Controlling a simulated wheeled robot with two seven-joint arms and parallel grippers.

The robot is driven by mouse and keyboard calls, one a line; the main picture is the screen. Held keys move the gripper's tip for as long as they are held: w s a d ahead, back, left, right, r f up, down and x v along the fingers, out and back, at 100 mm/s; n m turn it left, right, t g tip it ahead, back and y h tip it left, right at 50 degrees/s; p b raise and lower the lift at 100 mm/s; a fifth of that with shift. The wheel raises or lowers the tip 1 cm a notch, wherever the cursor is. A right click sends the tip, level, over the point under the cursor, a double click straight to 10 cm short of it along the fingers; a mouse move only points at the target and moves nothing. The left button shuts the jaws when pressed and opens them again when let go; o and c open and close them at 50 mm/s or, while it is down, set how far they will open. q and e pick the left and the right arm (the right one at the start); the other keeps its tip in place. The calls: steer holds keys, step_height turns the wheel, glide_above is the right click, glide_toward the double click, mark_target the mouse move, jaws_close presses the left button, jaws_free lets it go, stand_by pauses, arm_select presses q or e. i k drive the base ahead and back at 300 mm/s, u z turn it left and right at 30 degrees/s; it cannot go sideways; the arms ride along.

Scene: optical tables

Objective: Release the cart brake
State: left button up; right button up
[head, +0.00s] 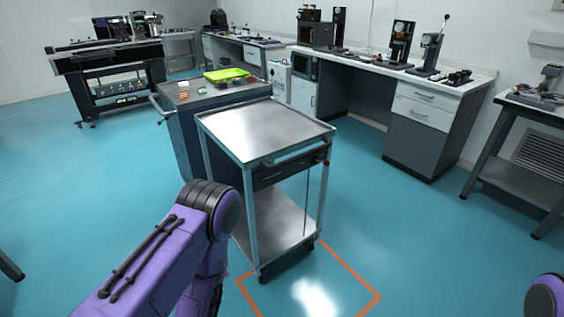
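A silver metal cart (262,130) stands upright in the middle of the head view, with a bare flat top and a lower shelf (275,228). A dark drawer-like panel (284,172) sits under its top on the near side. A small red spot (326,162) shows at the panel's right end; I cannot tell whether it is the brake. Dark casters (260,279) show at the bottom; their brake state is too small to tell. My purple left arm bends down in front of the cart's left side, with its gripper out of view. My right gripper is out of view too.
An orange floor outline (363,301) lies under and before the cart. A grey cabinet cart (185,118) with a green tray (228,75) stands close behind it. A bench (423,125) is behind right; a side table (510,180) is far right. Blue floor (420,240) is clear to the right.

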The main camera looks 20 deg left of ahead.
mark_target(326, 163)
steer(key=z, duration=0.15)
steer(key=i, duration=1.4)
steer(key=u, duration=0.25)
